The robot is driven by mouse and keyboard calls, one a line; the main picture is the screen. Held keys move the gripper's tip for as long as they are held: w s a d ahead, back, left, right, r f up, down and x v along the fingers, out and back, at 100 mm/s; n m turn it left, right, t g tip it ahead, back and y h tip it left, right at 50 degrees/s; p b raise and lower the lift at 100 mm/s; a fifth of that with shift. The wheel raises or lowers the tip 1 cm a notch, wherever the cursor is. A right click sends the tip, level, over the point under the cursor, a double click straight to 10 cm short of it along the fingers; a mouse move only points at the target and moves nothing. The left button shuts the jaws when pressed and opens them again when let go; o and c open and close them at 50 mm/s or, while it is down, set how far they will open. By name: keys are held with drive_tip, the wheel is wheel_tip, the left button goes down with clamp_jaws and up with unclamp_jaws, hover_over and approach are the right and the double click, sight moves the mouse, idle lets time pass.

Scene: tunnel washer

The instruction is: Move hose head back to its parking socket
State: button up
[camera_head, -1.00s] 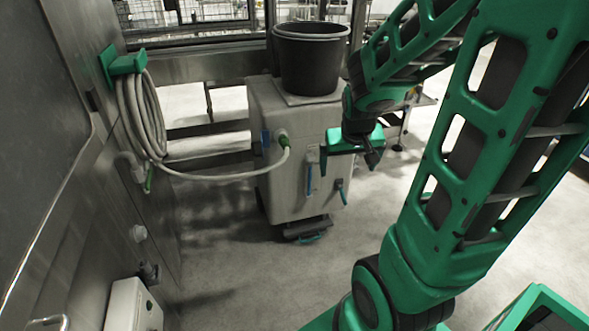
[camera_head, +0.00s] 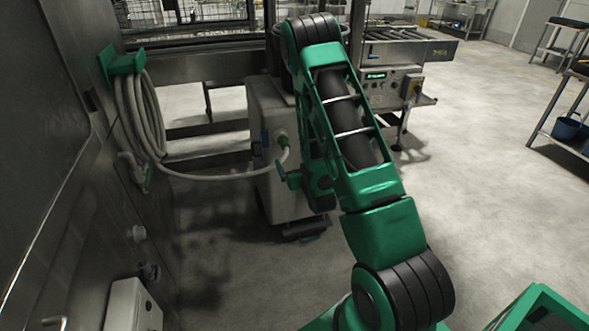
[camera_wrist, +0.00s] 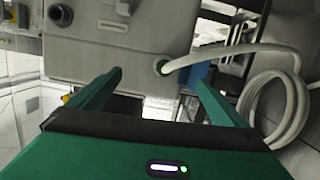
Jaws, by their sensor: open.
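In the wrist view, the hose end (camera_wrist: 163,67) shows between and beyond the fingertips of my gripper (camera_wrist: 158,82), which is open and empty. In the head view, my gripper (camera_head: 288,176) is partly hidden by my arm, just below the hose head.
The coiled hose (camera_head: 145,112) hangs from the green hanger (camera_head: 122,63) on the steel wall. A blue part (camera_wrist: 197,74) is beside the hose end, near my right-hand finger in the wrist view. A roller table (camera_head: 400,75) stands behind.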

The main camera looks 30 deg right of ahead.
sight(286, 149)
drive_tip(key=shift+s+a+f+t, duration=0.6)
drive_tip(key=shift+a+f+t, duration=0.05)
drive_tip(key=shift+t, duration=0.45)
drive_tip(key=shift+x, duration=6.3)
clamp_jaws()
drive_tip(key=shift+v, duration=2.55)
drive_tip(key=shift+v, duration=2.45)
